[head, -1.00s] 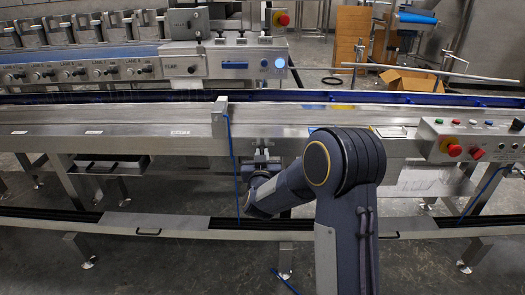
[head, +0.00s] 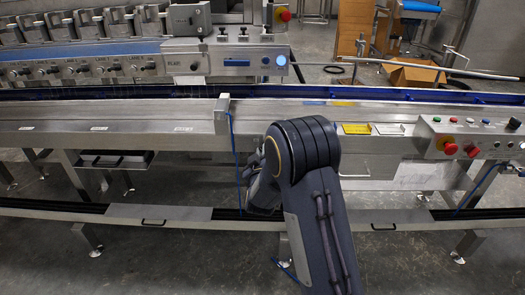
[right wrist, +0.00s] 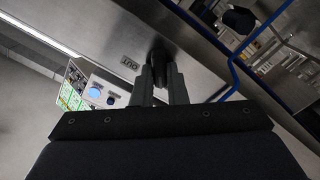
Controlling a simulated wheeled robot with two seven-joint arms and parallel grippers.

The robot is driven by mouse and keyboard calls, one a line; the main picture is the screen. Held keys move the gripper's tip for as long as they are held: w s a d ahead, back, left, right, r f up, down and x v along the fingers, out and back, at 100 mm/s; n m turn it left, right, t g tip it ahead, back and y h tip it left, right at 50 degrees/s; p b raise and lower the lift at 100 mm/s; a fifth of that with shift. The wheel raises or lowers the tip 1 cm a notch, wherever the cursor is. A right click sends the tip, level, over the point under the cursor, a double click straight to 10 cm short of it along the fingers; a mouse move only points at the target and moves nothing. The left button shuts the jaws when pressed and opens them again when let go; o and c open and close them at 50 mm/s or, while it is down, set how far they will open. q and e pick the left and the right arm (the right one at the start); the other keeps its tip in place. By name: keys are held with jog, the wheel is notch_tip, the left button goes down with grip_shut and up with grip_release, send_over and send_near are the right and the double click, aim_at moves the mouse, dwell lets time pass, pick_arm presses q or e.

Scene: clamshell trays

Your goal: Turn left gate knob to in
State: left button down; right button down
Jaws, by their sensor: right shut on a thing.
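In the right wrist view my right gripper (right wrist: 160,88) is shut on a dark knob (right wrist: 158,60) on a steel panel (right wrist: 185,45). A short label (right wrist: 131,62), upside down and apparently reading OUT, sits beside the knob. The fingers hide part of the knob, so its pointing direction is unclear. My left gripper is not in view.
A blue cable (head: 235,150) hangs from a small steel block (head: 222,108) close to my right arm. A control box with a red button (head: 449,148) is at the right. A low rail (head: 150,213) runs along the front.

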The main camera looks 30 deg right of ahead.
dwell(0.4)
jog(key=c, duration=1.4)
grip_release()
jog(key=shift+c, duration=0.2)
jog(key=p+v, duration=0.1)
jog(key=v, duration=0.7)
jog(key=shift+w+d, duration=0.1)
